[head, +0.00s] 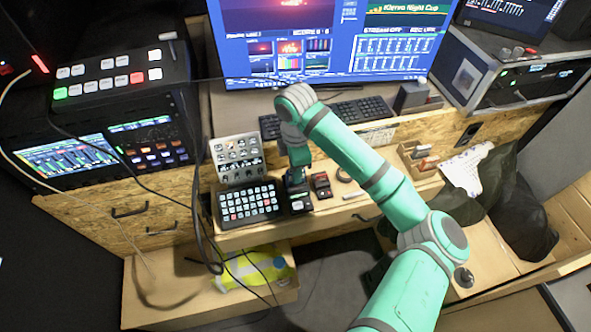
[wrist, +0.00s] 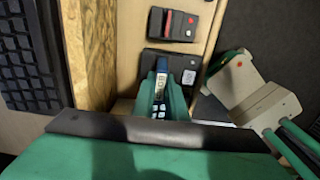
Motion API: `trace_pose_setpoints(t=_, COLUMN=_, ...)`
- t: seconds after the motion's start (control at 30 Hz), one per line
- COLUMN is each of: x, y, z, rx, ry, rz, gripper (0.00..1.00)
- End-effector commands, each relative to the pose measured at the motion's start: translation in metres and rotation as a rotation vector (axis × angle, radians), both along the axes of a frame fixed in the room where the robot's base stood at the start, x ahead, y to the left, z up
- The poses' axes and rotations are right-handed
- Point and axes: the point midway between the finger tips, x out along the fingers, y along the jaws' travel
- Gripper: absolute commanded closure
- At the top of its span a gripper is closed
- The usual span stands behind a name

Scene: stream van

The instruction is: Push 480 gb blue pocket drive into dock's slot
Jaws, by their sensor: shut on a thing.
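The blue pocket drive (wrist: 159,97) stands between the green fingers of my gripper (wrist: 161,92) in the wrist view, its printed label facing up. My gripper is shut on it. The dock (wrist: 188,77) is a dark box with a white patch, just beyond the fingers. In the head view my gripper (head: 296,178) points down over the dock (head: 299,203) on the wooden desk shelf. The fingers hide the slot and the lower end of the drive, so I cannot tell whether the drive is in the slot.
A red and black device (head: 321,184) sits right of the dock. A black keypad (head: 248,204) lies close on its left, with a grey button panel (head: 237,157) behind. A keyboard (head: 362,108) and monitor (head: 330,75) stand farther back. The shelf's front edge is near.

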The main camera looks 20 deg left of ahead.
Motion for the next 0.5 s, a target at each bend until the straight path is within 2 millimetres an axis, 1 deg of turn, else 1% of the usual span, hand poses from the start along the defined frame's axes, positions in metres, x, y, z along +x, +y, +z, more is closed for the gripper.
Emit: trace_pose_setpoints(t=0.5, x=0.0004, y=-0.0002, z=-0.0094, rx=0.000, ry=-0.001, rz=-0.001, gripper=1.00)
